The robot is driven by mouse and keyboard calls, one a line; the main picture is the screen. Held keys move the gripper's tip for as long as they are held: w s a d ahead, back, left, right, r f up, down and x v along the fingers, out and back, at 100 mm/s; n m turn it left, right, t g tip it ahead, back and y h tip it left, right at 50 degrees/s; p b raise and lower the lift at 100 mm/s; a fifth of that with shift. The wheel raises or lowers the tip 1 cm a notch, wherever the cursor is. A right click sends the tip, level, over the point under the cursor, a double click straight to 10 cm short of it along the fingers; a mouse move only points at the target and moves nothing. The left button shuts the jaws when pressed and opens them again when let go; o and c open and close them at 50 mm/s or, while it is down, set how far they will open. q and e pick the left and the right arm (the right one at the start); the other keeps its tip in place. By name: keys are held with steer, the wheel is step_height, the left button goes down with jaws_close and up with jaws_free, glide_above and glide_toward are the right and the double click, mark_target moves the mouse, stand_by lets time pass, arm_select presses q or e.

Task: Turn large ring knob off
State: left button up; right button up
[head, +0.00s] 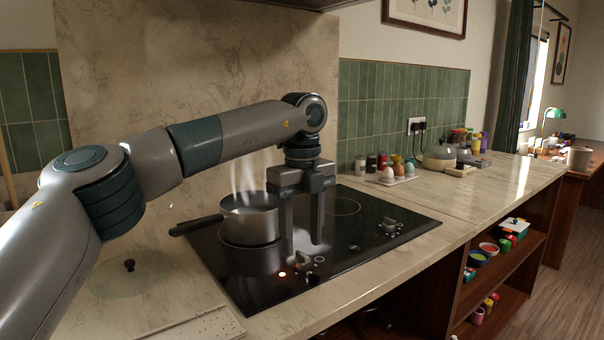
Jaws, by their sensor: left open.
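A black glass cooktop (258,293) is set in the pale marble counter. Another knob (390,226) stands at the cooktop's right side. I cannot read which ring each knob serves. A steaming saucepan (250,227) sits on the left ring. My left gripper (304,247) points down, open and empty, with its fingers apart just above and behind the front knob. Whether a finger touches the knob is unclear. My right gripper is out of view.
A glass lid (130,274) lies on the counter at left. An egg tray (391,179) and jars stand behind the cooktop's right end. The counter to the right is mostly clear.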

mark_target(302, 253)
arm_select(q)
step_height(302, 253, up, 14)
steer(key=p, duration=0.2)
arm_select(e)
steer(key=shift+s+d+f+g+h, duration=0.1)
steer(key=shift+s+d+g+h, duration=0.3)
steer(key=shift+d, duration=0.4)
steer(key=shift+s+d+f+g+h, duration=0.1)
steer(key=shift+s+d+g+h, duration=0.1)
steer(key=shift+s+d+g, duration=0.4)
